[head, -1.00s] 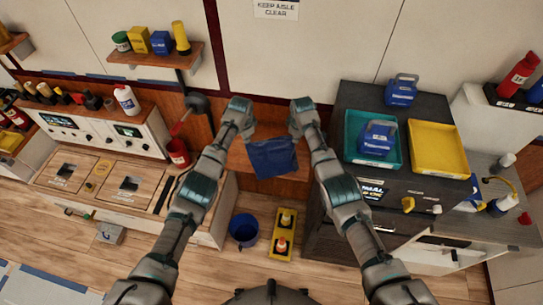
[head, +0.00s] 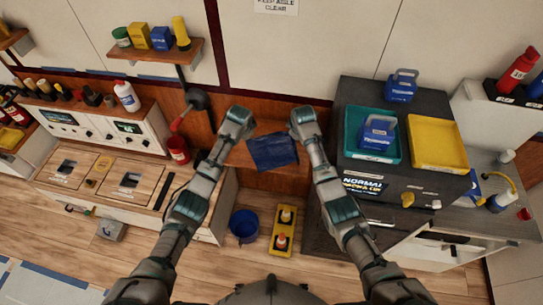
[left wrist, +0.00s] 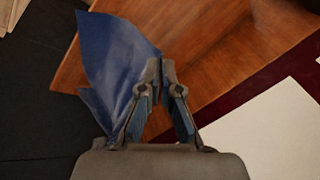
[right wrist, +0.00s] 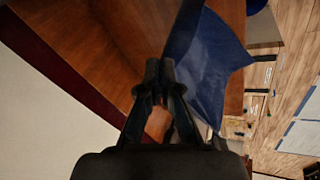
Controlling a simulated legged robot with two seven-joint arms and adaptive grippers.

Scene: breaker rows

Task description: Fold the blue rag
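The blue rag (head: 272,153) is a dark blue cloth over the brown wooden surface (head: 238,155) between my grippers. My left gripper (head: 243,134) is at the rag's upper left; in the left wrist view its fingertips (left wrist: 162,66) are nearly together at a corner of the rag (left wrist: 115,55). My right gripper (head: 297,132) is at the rag's upper right; in the right wrist view its fingertips (right wrist: 160,66) are nearly together at another corner (right wrist: 212,65). Both look shut on the cloth, though the pinched bits are hidden. The lower edge hangs free of the grippers.
A dark cabinet (head: 350,100) with a teal tray (head: 397,122) and a yellow tray (head: 437,145) stands close to my right arm. A wooden panel counter (head: 120,185) is at left. A blue bucket (head: 243,226) and a yellow stand (head: 284,232) are on the floor.

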